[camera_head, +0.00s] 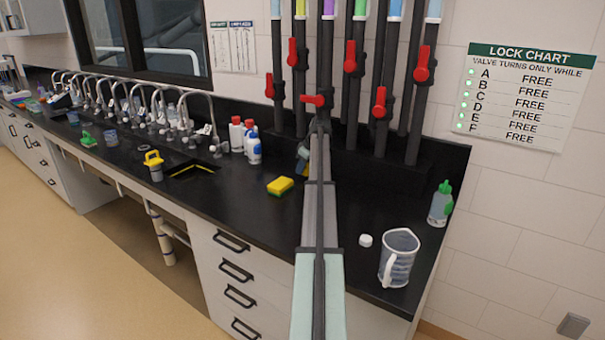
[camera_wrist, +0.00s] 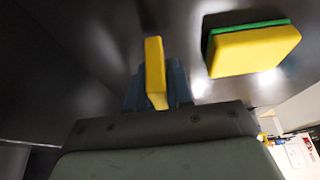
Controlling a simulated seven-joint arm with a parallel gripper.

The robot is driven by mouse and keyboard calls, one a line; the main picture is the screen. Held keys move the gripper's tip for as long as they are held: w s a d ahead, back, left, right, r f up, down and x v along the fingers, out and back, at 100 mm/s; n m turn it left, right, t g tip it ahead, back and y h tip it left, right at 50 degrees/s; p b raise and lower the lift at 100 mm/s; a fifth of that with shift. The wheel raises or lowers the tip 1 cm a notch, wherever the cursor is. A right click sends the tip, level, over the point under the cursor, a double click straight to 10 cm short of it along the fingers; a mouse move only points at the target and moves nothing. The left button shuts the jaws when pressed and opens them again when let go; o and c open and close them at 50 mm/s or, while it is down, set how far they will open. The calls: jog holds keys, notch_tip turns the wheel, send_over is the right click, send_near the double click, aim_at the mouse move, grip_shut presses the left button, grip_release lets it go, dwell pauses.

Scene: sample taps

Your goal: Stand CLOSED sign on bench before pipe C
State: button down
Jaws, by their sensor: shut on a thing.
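My gripper (camera_wrist: 157,78) is shut on a narrow yellow piece (camera_wrist: 154,55), seen nearly edge-on between the blue fingers in the wrist view. It fits the CLOSED sign, but no lettering shows. Pipe C (camera_head: 328,45), with the purple band, is third from the left at the back of the bench. Its red handle (camera_head: 314,100) lies sideways; the handles of the other pipes stand upright. My arm reaches towards pipe C and covers its lower part and the bench (camera_head: 235,195) before it. Whether the piece touches the bench, I cannot tell.
A yellow-green sponge (camera_head: 280,186) lies left of my arm; it also shows in the wrist view (camera_wrist: 252,50). White bottles (camera_head: 253,145) stand behind it. A jug (camera_head: 398,260), a white cap (camera_head: 365,240) and a green-topped bottle (camera_head: 440,205) are at the right. The lock chart (camera_head: 525,85) reads FREE throughout.

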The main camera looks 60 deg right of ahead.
jog(key=shift+f, duration=1.15)
jog(key=shift+f, duration=0.15)
jog(key=c, duration=1)
grip_release()
jog(key=v, duration=1.2)
